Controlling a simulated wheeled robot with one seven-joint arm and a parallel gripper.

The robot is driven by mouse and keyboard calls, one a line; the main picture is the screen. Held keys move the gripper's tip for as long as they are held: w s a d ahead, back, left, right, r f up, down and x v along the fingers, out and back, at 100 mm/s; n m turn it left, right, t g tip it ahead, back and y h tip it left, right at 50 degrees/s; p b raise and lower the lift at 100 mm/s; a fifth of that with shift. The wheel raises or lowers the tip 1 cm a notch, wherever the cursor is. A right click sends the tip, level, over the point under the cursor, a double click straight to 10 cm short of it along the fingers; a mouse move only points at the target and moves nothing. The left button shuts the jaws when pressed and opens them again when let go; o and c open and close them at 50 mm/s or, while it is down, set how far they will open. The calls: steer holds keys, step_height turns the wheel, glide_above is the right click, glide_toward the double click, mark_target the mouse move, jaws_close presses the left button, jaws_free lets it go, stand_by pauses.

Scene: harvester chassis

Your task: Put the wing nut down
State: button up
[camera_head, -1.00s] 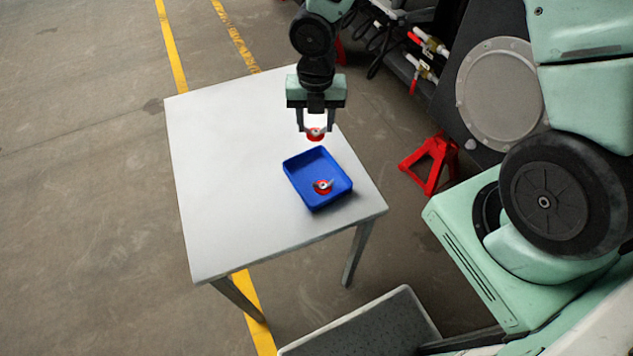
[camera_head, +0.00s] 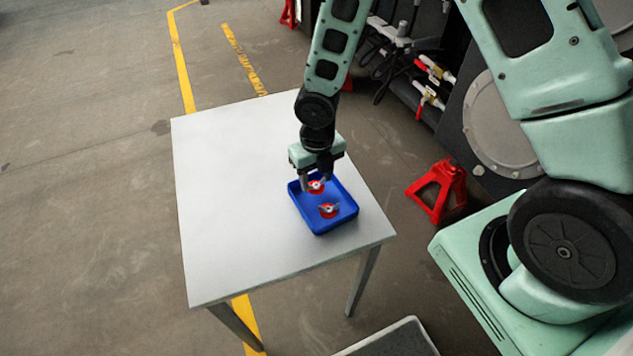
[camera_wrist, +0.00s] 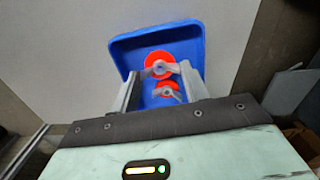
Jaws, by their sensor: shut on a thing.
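My gripper (camera_head: 316,185) is shut on a red wing nut with grey wings (camera_head: 316,187), over the back part of the blue tray (camera_head: 342,222). In the wrist view the held wing nut (camera_wrist: 160,65) sits between the fingertips (camera_wrist: 160,70), in front of the tray (camera_wrist: 125,44). Whether it touches the tray floor cannot be told. A second red wing nut (camera_head: 329,210) lies in the front part of the tray. It appears smaller and lower between the fingers in the wrist view (camera_wrist: 167,91).
The tray stands on a pale table (camera_head: 230,200) near its right edge. The table's left and back areas are clear. A red jack stand (camera_head: 438,190) stands on the floor to the right, near dark machinery with a round plate (camera_head: 500,125).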

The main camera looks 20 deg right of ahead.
mark_target(316, 184)
steer(key=shift+f, duration=1)
steer(key=shift+f, duration=0.25)
steer(key=o, duration=1.2)
steer(key=shift+r, duration=0.1)
